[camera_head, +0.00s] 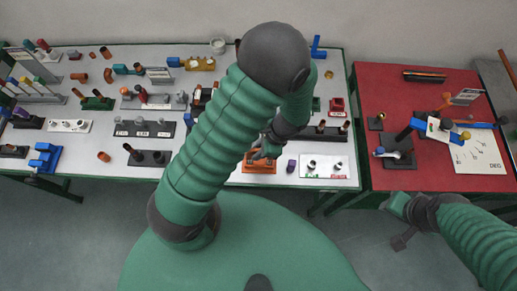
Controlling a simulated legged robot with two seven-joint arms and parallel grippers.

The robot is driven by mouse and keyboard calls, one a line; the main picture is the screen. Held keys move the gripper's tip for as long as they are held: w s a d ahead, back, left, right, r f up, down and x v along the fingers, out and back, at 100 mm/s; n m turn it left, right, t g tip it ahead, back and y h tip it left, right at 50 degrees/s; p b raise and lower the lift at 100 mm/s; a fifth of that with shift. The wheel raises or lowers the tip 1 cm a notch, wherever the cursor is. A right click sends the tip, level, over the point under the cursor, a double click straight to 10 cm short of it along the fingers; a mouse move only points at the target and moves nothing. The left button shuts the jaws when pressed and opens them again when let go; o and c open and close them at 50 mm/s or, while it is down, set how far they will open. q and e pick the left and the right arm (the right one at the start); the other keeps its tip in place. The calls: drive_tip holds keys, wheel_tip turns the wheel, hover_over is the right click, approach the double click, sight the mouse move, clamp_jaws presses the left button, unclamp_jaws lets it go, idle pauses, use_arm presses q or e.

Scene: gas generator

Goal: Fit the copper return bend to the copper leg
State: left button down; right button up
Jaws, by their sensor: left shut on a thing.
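My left gripper (257,154) is over the front of the white table, right at an orange block (259,167). It is shut on a small copper-coloured piece (249,156), mostly hidden by the fingers. This looks like the return bend, but its shape is too small to make out. The copper leg cannot be told apart for sure; the orange block's top is partly covered by the gripper. My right gripper (401,225) is low at the right, in front of the red table and away from the parts. Its jaws are not clear.
The white table (222,177) holds several racks, blocks and loose copper pieces (103,157). A purple piece (291,166) and a white plate with dark pegs (326,168) stand right of the orange block. A red table (385,93) with fittings adjoins on the right.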

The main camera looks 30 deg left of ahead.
use_arm(q)
drive_tip(key=shift+f, duration=0.2)
drive_tip(key=c, duration=1.2)
unclamp_jaws()
drive_tip(key=v, duration=1.7)
drive_tip(key=shift+w+d+f+b, duration=0.1)
drive_tip(key=shift+b, duration=0.2)
